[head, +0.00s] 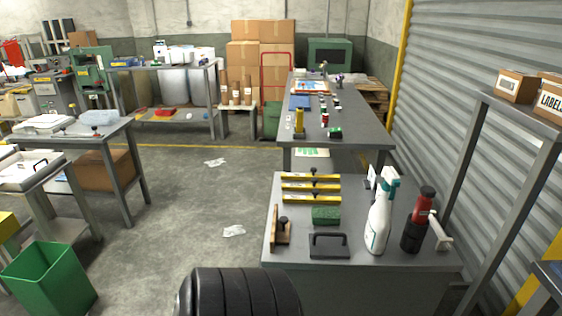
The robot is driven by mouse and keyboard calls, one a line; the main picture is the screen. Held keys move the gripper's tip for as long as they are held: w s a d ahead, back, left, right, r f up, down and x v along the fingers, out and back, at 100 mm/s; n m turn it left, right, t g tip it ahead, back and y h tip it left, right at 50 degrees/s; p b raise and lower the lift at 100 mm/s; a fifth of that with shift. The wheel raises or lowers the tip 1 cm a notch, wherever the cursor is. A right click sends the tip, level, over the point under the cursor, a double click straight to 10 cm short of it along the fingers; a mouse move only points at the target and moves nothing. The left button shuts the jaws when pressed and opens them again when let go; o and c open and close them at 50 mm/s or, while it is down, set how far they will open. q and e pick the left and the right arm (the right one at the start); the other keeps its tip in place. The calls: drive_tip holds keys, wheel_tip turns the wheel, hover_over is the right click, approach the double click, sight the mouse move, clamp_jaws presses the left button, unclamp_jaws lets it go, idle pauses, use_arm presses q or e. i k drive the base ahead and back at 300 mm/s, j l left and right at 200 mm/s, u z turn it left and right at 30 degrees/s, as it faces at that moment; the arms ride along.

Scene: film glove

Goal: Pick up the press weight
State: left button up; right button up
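A dark flat block with a raised black handle, which looks like the press weight (329,250), lies on the near grey table (410,185) at its front edge. Its handle faces up and is clear. A green block (326,215) lies just behind it. A wooden piece with a black knob (280,235) stands to its left. Neither of my grippers is in view.
A white spray bottle (379,222) and a black bottle with a red top (418,222) stand to the right. Several yellow bars (310,188) lie behind. Grey shelving (515,115) stands at the right. The floor (190,200) at left is mostly open.

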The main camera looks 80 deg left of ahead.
sight(322, 245)
drive_tip(key=u, duration=1.95)
drive_tip(key=j+z, duration=0.2)
drive_tip(key=z, duration=0.25)
drive_tip(key=j+z, duration=0.15)
drive_tip(key=z, duration=0.3)
drive_tip(key=j+z, duration=0.2)
drive_tip(key=z, duration=0.25)
drive_tip(key=k+j+z, duration=0.1)
drive_tip(key=z, duration=0.35)
